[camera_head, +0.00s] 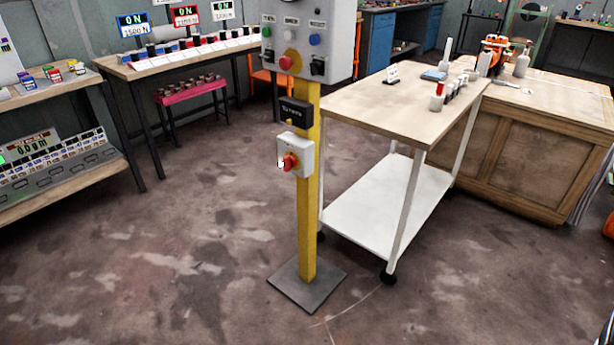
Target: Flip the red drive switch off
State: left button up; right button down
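The red drive switch (289,162) is a red rotary knob with some yellow behind it, on a small light-grey box (304,155). The box is fixed to a yellow post (307,225) on a dark square base plate (307,284). A small white mark shows at the knob's left edge; the switch position is too small to tell. Above it are a black box (296,112) and a grey control panel (315,35) with a red mushroom button (289,60) and green, white and blue buttons.
A white-framed wheeled cart (375,105) with a wooden top stands close to the right of the post, bearing small items. A wooden cabinet (530,150) is behind it. Benches (185,60) and shelves (60,90) line the left. The floor (190,250) left and in front of the post is clear.

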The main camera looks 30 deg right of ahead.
aim_at(289, 162)
jog(key=z, duration=0.35)
jog(key=i, duration=1.15)
jog(key=u, duration=0.35)
